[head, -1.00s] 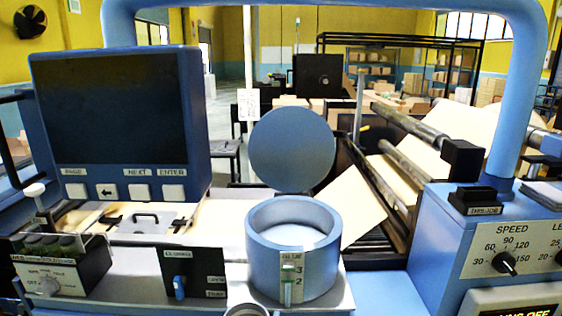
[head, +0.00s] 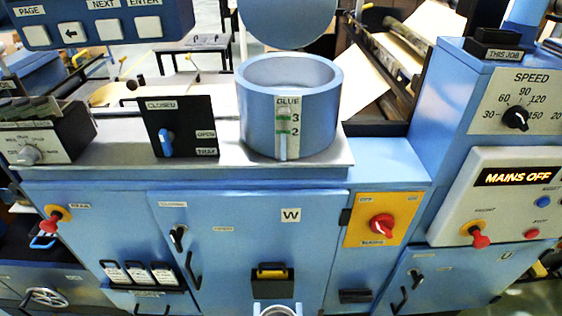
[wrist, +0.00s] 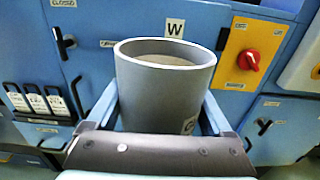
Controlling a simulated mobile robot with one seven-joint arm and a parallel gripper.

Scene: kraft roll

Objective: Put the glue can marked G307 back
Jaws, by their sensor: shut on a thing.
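A grey open-topped can (wrist: 165,95) is held upright in my gripper (wrist: 160,108), with a blue finger on each side of it. Its inside looks pale near the rim. In the head view only the can's rim (head: 277,311) shows, at the bottom edge, in front of the blue cabinet door marked W (head: 235,240).
A blue glue pot (head: 258,120) with its round lid (head: 288,20) raised stands on the ledge above. Door handles (head: 178,238), a black bracket with a yellow part (head: 272,282), a red mains switch (head: 381,225) and a card rack (head: 140,273) stick out from the front.

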